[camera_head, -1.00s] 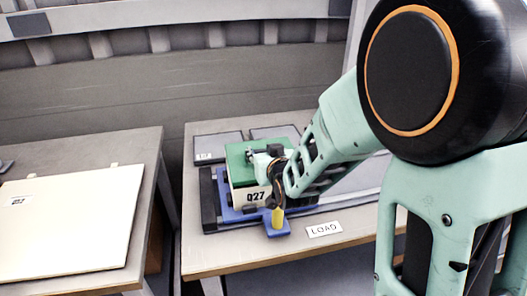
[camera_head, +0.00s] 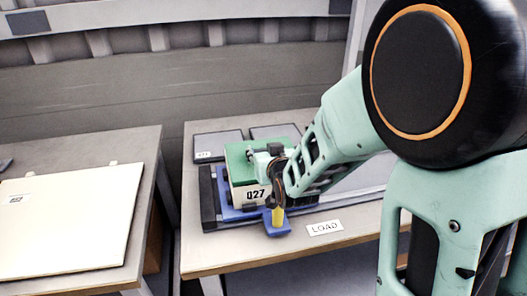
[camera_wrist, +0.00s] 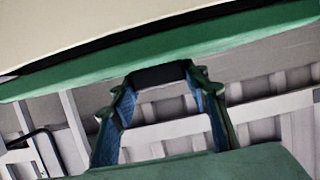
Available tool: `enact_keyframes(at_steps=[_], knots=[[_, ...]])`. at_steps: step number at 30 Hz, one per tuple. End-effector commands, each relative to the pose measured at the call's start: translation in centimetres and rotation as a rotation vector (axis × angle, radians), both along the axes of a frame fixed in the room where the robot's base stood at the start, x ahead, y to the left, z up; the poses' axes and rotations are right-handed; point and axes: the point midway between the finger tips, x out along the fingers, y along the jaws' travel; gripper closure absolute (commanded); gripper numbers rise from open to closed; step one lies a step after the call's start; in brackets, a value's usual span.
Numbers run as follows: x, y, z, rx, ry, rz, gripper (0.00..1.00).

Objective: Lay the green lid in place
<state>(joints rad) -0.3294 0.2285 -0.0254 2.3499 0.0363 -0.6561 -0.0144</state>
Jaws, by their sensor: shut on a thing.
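The green lid (camera_head: 237,157) is level over the cream box labelled 027 (camera_head: 245,192) on the right-hand table. My gripper (camera_head: 265,163) is at the lid's right part and is shut on it; the arm hides part of the contact. In the wrist view, the gripper's fingers (camera_wrist: 160,78) close at the green band of the lid (camera_wrist: 250,28). A dark line separates this band from a cream surface (camera_wrist: 90,22). I cannot tell whether the lid fully rests on the box.
The box sits in a blue fixture (camera_head: 227,213) with a dark frame (camera_head: 208,200). A yellow upright piece (camera_head: 278,217) stands on a blue foot in front. Grey panels (camera_head: 217,146) lie behind. A LOAD label (camera_head: 324,228) is at the table front. A cream board (camera_head: 70,220) lies on the left table.

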Motion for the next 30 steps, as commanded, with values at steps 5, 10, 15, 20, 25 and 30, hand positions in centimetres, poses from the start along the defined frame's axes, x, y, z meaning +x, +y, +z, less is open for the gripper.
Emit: enact_keyframes(at_steps=[5, 10, 15, 20, 25, 30], knots=[[0.05, 0.02, 0.10, 0.001, -0.003, 0.000, 0.90], [0.05, 0.01, 0.11, 0.001, -0.003, 0.000, 0.90], [0.05, 0.01, 0.11, 0.001, -0.003, 0.000, 0.56], [0.03, 0.01, 0.06, 0.001, -0.002, 0.000, 0.38], [0.02, 0.01, 0.02, 0.000, -0.001, 0.000, 0.37], [-0.19, -0.05, 0.01, 0.000, 0.001, 0.000, 0.37]])
